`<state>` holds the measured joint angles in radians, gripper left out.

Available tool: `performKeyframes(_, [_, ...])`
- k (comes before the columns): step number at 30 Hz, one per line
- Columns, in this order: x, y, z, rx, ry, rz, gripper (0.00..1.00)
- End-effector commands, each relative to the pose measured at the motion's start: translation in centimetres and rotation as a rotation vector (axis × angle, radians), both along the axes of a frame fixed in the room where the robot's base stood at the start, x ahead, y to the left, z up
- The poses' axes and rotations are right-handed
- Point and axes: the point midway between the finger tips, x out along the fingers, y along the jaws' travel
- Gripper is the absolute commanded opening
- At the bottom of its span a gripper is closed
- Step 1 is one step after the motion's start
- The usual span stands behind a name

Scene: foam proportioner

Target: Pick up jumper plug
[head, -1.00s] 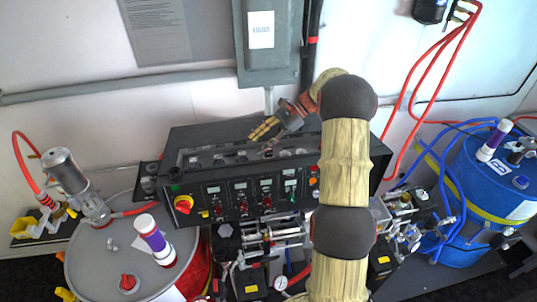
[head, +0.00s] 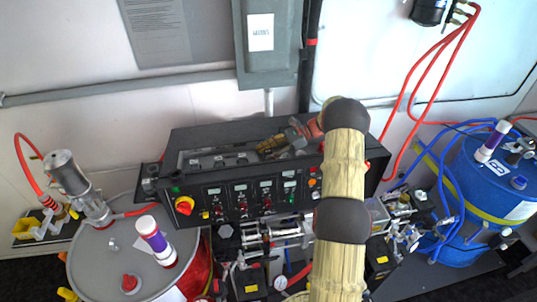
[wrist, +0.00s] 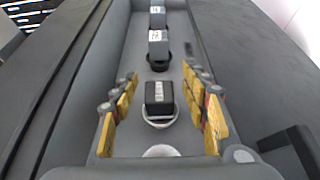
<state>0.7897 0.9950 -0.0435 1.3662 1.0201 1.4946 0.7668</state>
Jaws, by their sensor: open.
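Several dark jumper plugs sit in a row in the recessed tray on top of the black control box. The nearest plug (wrist: 160,95) is a black block with a pale label, seated on a round metal-rimmed base. A second plug (wrist: 158,46) and a third stand farther along the row. My gripper (wrist: 163,112) is open, with gold-padded fingers to the left and right of the nearest plug, apart from it. In the head view my gripper (head: 272,146) is low over the tray's right part, partly hiding the row.
The tray walls (wrist: 65,85) run close along both sides. A round fitting (wrist: 160,152) lies nearer than the plugs. The control box front (head: 240,197) carries knobs and displays. A grey drum stands left, a blue drum (head: 490,175) right.

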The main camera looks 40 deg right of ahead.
Motion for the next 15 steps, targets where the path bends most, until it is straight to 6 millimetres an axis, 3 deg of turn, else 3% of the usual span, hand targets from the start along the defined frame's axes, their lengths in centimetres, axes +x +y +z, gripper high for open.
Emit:
performKeyframes(6, [1.0, 2.3, -1.2, 0.001, 0.001, 0.003, 0.45])
performKeyframes(13, [1.1, 2.4, -1.5, 0.0, 0.0, 0.001, 0.45])
performKeyframes(15, [1.1, 2.4, -1.5, 0.0, 0.0, 0.001, 0.41])
